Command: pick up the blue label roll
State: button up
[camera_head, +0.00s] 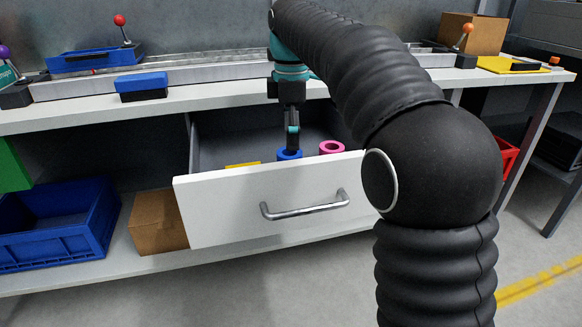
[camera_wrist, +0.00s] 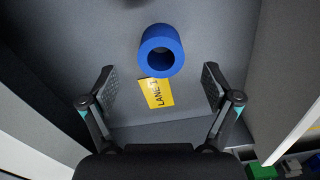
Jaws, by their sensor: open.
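The blue label roll (camera_head: 289,155) stands in the open drawer (camera_head: 225,205), behind its white front panel. In the wrist view the roll (camera_wrist: 161,50) shows its open grey core, in the upper middle. My gripper (camera_head: 292,142) points down into the drawer, over the roll, and hides part of it. In the wrist view my gripper (camera_wrist: 158,80) is open, one finger at each side. The roll lies between the finger lines, mostly beyond the tips, and nothing is held. Contact is not visible.
A pink roll (camera_head: 332,147) stands right of the blue one. A yellow card (camera_wrist: 156,93) marked "LANE" lies beside the blue roll on the drawer floor. The drawer walls and the bench top (camera_head: 210,94) above bound the space. A blue bin (camera_head: 60,235) and cardboard box (camera_head: 158,222) sit left.

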aim_at(289, 155)
jog(key=shift+a+f+b, duration=0.2)
jog(key=shift+f+b, duration=0.85)
jog(key=shift+f, duration=1.75)
jog(key=c, duration=1.3)
